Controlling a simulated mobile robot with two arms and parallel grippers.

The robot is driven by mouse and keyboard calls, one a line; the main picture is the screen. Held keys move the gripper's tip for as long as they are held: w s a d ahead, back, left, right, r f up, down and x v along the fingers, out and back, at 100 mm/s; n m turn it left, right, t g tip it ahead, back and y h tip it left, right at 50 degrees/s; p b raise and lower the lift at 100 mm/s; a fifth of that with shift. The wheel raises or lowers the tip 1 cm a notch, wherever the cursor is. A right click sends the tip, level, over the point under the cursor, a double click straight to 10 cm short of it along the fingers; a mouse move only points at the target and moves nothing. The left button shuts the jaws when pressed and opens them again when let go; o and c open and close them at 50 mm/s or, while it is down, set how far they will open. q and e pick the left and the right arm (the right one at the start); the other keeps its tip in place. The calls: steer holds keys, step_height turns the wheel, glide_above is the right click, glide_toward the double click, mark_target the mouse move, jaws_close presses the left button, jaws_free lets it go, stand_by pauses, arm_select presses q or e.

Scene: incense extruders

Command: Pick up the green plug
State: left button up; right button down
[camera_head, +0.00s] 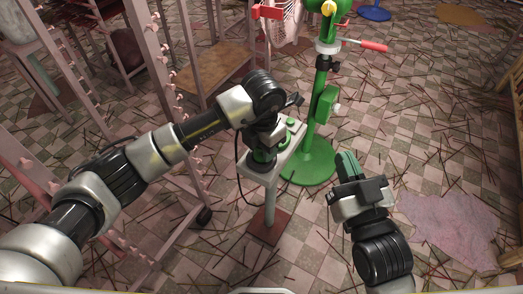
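A small green piece (291,123), possibly the green plug, shows at the far edge of the narrow pale stand top (289,160). My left gripper (262,160) points down over the near part of that stand. Green shows at its tip, but I cannot tell finger from held piece. Its own wrist hides much of it. My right gripper (348,165) is right of the stand, above the floor, pointing up in the picture. Its green fingers look close together, and I cannot tell whether anything is between them.
A green extruder post (318,115) with a round base and a red handle (373,46) stands just behind the stand. Pink racks (165,75) stand at left. A pinkish sheet (450,228) lies at right. Thin sticks litter the tiled floor.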

arm_select(q)
steer(key=c, duration=0.3)
steer(key=shift+r, duration=0.1)
